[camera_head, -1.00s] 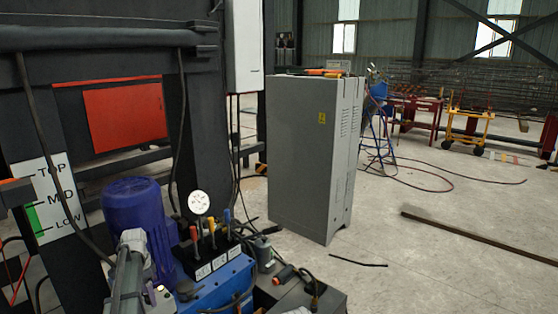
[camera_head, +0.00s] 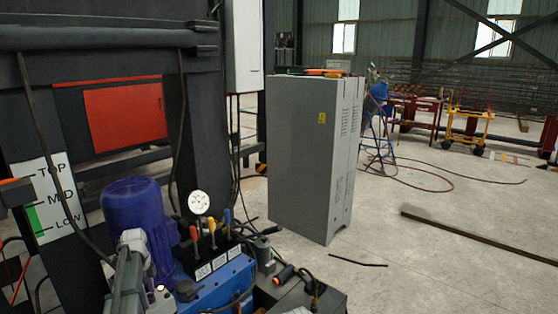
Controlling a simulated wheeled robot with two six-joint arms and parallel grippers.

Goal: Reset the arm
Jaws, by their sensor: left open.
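My left arm (camera_head: 130,272) shows as a grey jointed shape at the lower left, in front of the blue motor. My left gripper (camera_head: 163,297) is low in the picture at the end of this arm, by the blue tank. It is open, with nothing seen in it. The picture's bottom edge and the clutter hide much of it. My right gripper is not in view.
A hydraulic unit with a blue motor (camera_head: 138,205), a gauge (camera_head: 199,203) and coloured levers (camera_head: 212,232) stands close by. A grey cabinet (camera_head: 305,150) stands behind it. A steel bar (camera_head: 475,236) lies on the floor at right. Open floor surrounds it.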

